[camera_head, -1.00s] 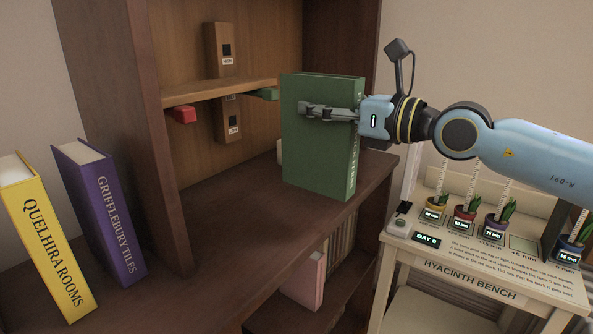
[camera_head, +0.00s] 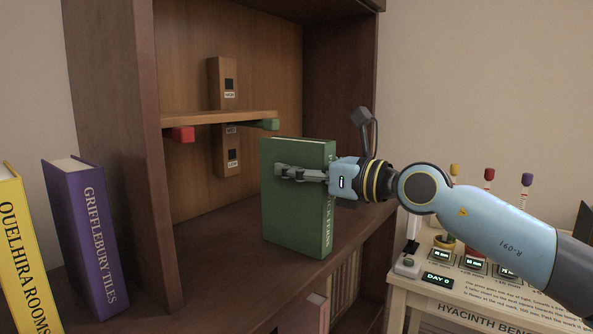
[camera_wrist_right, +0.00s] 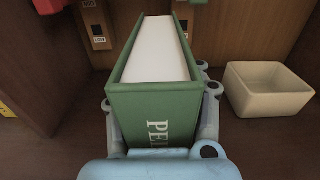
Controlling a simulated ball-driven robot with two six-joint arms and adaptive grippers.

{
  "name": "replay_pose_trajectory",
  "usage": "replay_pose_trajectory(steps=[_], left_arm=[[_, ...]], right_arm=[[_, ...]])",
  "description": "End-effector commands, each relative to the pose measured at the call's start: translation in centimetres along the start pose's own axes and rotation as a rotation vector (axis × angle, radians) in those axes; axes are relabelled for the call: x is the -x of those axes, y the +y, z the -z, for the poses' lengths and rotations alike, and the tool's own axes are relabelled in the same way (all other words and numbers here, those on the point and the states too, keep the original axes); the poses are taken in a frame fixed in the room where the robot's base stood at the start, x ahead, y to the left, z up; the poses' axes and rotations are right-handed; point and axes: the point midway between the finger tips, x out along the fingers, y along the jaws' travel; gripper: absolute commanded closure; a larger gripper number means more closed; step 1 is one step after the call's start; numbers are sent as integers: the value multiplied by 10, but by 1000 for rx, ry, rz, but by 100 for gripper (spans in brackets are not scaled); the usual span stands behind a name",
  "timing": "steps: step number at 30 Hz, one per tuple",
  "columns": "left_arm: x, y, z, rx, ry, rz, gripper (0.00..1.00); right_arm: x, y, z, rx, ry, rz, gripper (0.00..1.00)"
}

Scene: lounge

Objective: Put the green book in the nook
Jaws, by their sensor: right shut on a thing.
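The green book (camera_head: 297,215) stands upright in the head view, in front of the bookcase opening. My right gripper (camera_head: 300,174) is shut on the green book across its upper part. In the right wrist view the green book (camera_wrist_right: 155,105) sits between my right gripper's fingers (camera_wrist_right: 160,125), with its white page edges up. I cannot tell whether its bottom touches the shelf. The nook (camera_head: 200,185) is the wooden recess to the left of the book, below a short shelf (camera_head: 220,117) with a red block and a green block under it. My left gripper is out of view.
A purple book (camera_head: 88,235) and a yellow book (camera_head: 25,255) stand at the left, outside the recess. A bench with small plant pots (camera_head: 475,262) is at the right.

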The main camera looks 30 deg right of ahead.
Motion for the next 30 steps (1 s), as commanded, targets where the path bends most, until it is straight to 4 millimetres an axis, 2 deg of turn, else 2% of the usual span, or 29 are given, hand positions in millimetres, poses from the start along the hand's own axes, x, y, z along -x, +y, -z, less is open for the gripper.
replay_pose_trajectory(steps=[1,2,7,17,19,23,30], left_arm=[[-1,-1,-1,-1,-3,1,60],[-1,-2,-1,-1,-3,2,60],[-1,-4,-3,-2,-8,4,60],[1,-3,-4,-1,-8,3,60],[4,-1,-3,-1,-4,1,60],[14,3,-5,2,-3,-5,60],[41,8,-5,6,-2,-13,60]], right_arm=[[0,0,1,-1,-2,0,100],[0,0,3,-2,1,0,62],[0,0,2,-1,1,0,40],[1,0,-2,1,0,0,40],[7,-1,-1,2,4,2,40],[27,0,-2,4,7,0,40],[75,0,-4,3,8,-2,40]])
